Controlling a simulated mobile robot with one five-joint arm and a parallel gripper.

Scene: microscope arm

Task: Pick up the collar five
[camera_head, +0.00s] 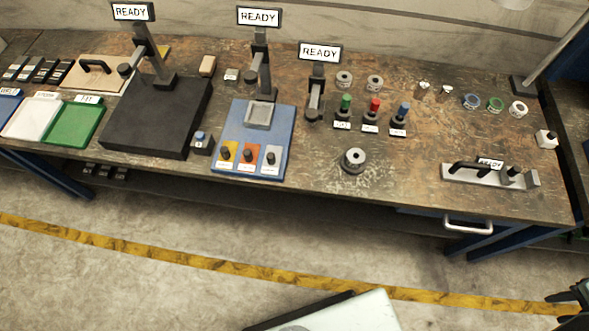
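No label that I can read says collar five. Several ring-shaped parts lie toward the back right of the bench. Two are grey, a left grey ring (344,79) and a right grey ring (375,83). A larger grey round part with a central hole (353,160) sits nearer the front. I cannot tell which is collar five. A dark part at the lower right edge looks like my gripper (572,300), cut off by the frame, far from the rings.
The wooden bench (400,185) holds several READY signs, such as the right one (320,52). Coloured-knob pieces (374,106) stand mid-bench. A grey fixture with black handles (489,176) lies front right. A lamp post (555,50) rises at the back right.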

